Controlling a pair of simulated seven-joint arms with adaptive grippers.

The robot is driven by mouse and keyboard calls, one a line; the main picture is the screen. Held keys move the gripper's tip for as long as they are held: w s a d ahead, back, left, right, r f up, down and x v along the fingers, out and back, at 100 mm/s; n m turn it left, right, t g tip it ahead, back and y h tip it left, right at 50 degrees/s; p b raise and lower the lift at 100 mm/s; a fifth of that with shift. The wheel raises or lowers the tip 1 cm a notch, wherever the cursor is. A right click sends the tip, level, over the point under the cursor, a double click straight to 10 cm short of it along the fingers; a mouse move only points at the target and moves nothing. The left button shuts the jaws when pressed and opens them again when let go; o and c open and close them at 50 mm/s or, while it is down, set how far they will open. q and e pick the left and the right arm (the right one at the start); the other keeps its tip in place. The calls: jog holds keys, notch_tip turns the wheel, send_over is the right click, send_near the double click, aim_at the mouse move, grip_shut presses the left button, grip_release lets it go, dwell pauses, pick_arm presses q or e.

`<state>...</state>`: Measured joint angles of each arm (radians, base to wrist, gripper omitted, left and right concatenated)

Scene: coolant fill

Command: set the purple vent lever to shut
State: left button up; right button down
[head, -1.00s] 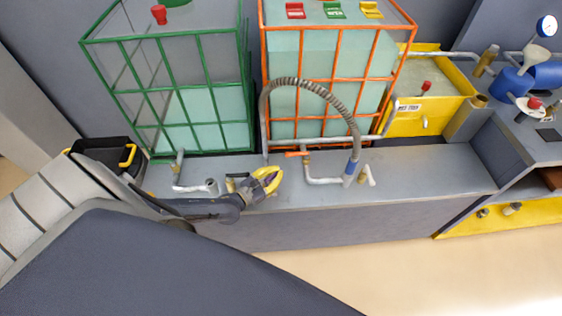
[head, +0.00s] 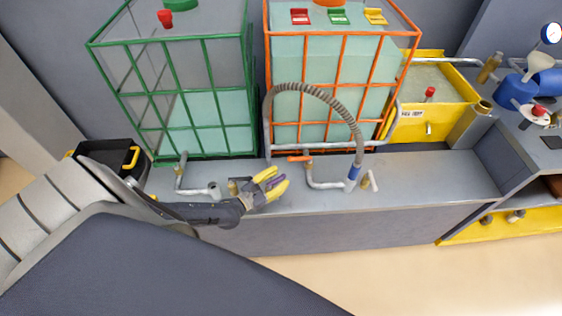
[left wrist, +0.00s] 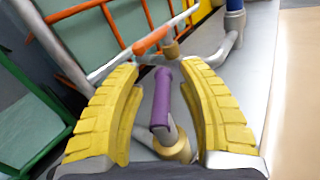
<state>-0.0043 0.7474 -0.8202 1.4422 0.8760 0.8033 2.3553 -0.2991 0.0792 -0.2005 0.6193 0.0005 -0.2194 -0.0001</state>
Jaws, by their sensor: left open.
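The purple vent lever (left wrist: 161,98) shows in the left wrist view as a purple handle on a brass fitting (left wrist: 174,146). It stands between the two yellow fingers of my left gripper (left wrist: 160,75), with visible gaps to both. In the head view the left gripper (head: 275,183) is open over the grey bench, and a bit of the purple lever (head: 274,182) shows between its fingers. I cannot tell from these views whether the lever stands at open or shut. My right gripper is not in view.
An orange-handled valve (head: 299,158) and grey pipe lie just right of the gripper. A ribbed hose (head: 322,91) arches over the bench (head: 420,178). Behind stand a green-framed tank (head: 205,97) and an orange-framed tank (head: 338,80). A black bin (head: 104,157) stands at left.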

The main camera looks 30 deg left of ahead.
pick_arm(q)
jog(key=v, duration=1.1)
jog(key=shift+a, duration=0.1)
